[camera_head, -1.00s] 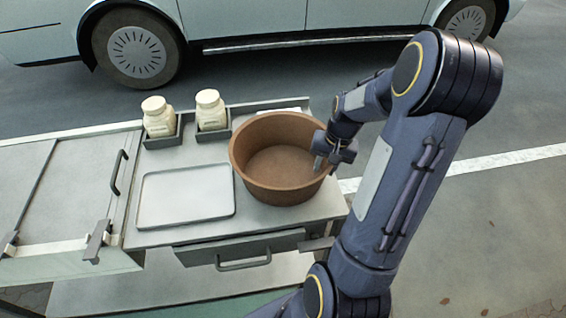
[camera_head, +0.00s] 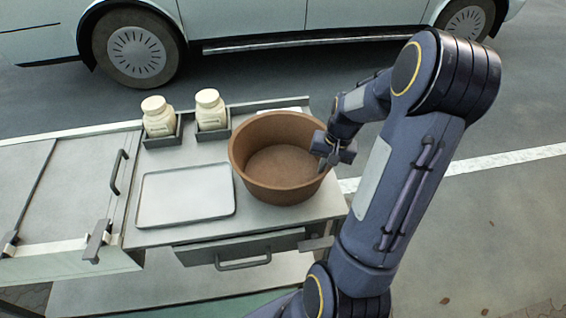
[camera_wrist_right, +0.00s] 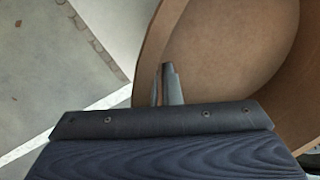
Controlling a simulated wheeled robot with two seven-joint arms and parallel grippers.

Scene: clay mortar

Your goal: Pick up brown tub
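The brown tub (camera_head: 262,188) is a wide, round, empty bowl standing upright on the right end of the metal cart top. Its wall and inside also fill the upper right of the right wrist view (camera_wrist_right: 225,55). My right gripper (camera_head: 322,166) is at the tub's right rim, pointing down. In the wrist view its two fingers (camera_wrist_right: 166,84) are close together at the rim, with the thin tub wall between them. The gripper looks shut on the wall, though the fingertips' contact is partly hidden. My left gripper is out of view.
A grey tray (camera_head: 186,218) lies left of the tub. Two cream jars (camera_head: 158,117) (camera_head: 211,110) stand in small holders at the cart's back edge. A drawer handle (camera_head: 243,264) sticks out in front. A parked car (camera_head: 270,20) stands behind; pavement is open at right.

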